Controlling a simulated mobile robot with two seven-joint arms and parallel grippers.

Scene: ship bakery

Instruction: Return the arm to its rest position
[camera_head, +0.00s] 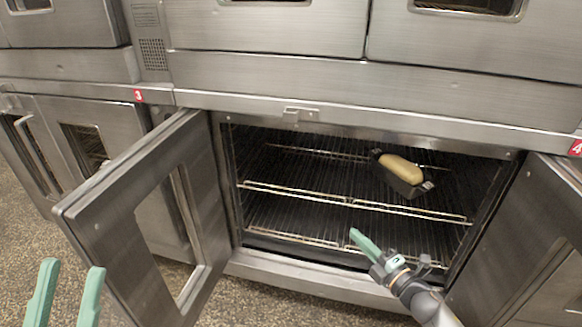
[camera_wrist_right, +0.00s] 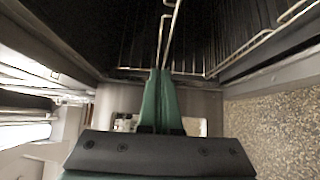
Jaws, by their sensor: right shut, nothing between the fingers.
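My right gripper (camera_head: 366,243) is at the mouth of the open oven, in front of the lower rack area. Its green fingers are shut with nothing between them, as the right wrist view (camera_wrist_right: 158,98) also shows. My left gripper (camera_head: 68,292) is at the lower left of the head view, its two green fingers apart and empty. A loaf (camera_head: 402,168) sits in a dark pan (camera_head: 410,187) on the upper rack, toward the right rear of the oven, apart from both grippers.
The left oven door (camera_head: 100,213) and right oven door (camera_head: 555,215) stand open on either side of the opening. Wire racks (camera_head: 290,192) span the oven. Closed ovens (camera_head: 90,125) stand at the left. Speckled floor (camera_head: 235,305) lies below.

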